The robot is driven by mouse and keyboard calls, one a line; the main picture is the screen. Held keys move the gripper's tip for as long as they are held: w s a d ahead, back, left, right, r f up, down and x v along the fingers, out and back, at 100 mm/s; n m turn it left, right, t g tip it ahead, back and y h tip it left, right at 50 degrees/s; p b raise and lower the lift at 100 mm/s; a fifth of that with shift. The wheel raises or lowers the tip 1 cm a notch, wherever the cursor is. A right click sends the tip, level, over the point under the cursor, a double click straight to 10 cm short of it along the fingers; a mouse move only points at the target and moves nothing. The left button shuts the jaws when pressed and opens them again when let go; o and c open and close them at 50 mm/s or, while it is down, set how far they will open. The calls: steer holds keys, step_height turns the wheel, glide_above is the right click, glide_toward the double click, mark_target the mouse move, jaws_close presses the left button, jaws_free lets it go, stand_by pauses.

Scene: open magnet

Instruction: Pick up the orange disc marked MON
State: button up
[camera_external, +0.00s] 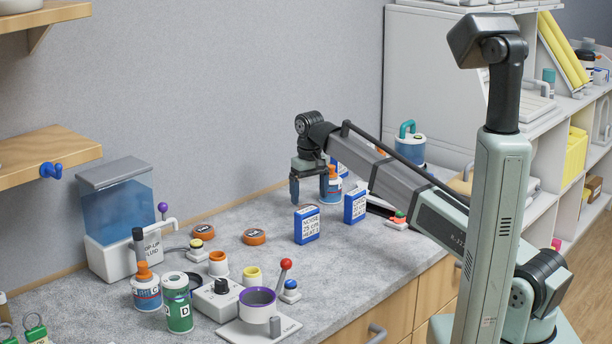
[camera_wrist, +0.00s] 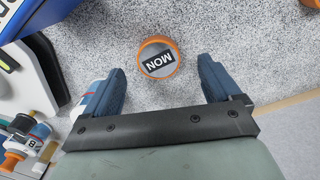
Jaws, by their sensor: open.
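The orange disc marked MON (camera_wrist: 157,58) lies flat on the grey counter in the wrist view, its dark label face up, between and slightly beyond my fingertips. In the external view it appears to be the nearer of two orange discs (camera_external: 254,237), though its lettering is too small to read there. My gripper (camera_external: 308,188) is open, empty and pointing down, above the counter to the right of the disc. Its two blue fingers also show in the wrist view (camera_wrist: 161,72), apart from the disc on either side.
A second orange disc (camera_external: 203,229) lies farther left. A blue and white box (camera_external: 307,225) stands near the disc, with another box (camera_external: 355,205) to its right. A bottle (camera_external: 331,186) is close beside my gripper. Cups, bottles and a red-knobbed lever (camera_external: 285,265) crowd the front left.

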steer(key=shift+w+f, duration=0.15)
steer(key=shift+f, duration=1)
steer(key=shift+w+f, duration=0.15)
steer(key=shift+f, duration=1)
steer(key=shift+c, duration=0.3)
steer(key=c, duration=1.1)
